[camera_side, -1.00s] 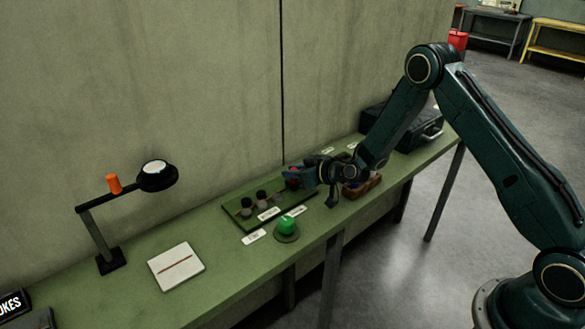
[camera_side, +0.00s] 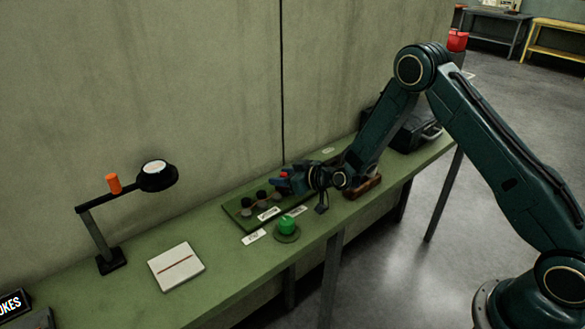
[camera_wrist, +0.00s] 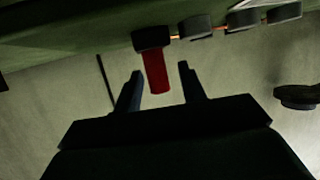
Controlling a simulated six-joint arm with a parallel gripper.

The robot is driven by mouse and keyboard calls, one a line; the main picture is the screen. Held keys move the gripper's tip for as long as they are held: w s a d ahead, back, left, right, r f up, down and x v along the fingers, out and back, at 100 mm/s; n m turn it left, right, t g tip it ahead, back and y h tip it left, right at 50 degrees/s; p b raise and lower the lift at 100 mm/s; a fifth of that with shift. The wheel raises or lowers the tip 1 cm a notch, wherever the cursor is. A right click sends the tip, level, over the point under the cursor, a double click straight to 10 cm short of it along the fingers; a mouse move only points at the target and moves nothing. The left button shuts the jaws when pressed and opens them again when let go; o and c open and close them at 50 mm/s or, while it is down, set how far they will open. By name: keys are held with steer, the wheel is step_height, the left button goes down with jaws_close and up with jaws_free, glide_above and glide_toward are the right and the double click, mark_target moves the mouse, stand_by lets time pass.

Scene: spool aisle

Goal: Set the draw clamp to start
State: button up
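A red handle (camera_wrist: 157,72) on a dark round base (camera_wrist: 152,38) shows in the wrist view. It also shows as a small red patch (camera_side: 284,175) at my gripper in the side view. My gripper (camera_wrist: 161,78) is open, with one finger on each side of the handle and a visible gap to each. Several dark round pieces (camera_wrist: 243,18) stand in a row beside the handle, on a green board (camera_side: 236,212). Which part is the draw clamp I cannot tell; the white labels (camera_side: 254,237) are too small to read. My gripper hides the board's right end.
A green button (camera_side: 287,224) stands in front of the board. A wooden tray (camera_side: 366,188) lies to the right, behind my wrist, and a black case (camera_side: 415,132) at the far end. A book (camera_side: 176,266) and a lamp-like stand (camera_side: 95,235) are at left. Green bench surface is clear between.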

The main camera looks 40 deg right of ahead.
stand_by(0.3)
steer(key=v, duration=1.4)
stand_by(0.5)
steer(key=s+a+r+n+g+y, duration=0.2)
steer(key=s+a+r+n+g, duration=0.3)
steer(key=s+r, duration=0.55)
steer(key=s+d+r+m+g+h, duration=0.1)
steer(key=s+r, duration=0.4)
steer(key=s, duration=0.5)
steer(key=s+d+r+m+g+h, duration=0.1)
steer(key=s+d+r+m+h, duration=0.3)
steer(key=s, duration=0.6)
steer(key=m, duration=0.2)
steer(key=shift+s+r+m, duration=0.2)
steer(key=shift+r+m, duration=0.1)
steer(key=shift+r, duration=0.1)
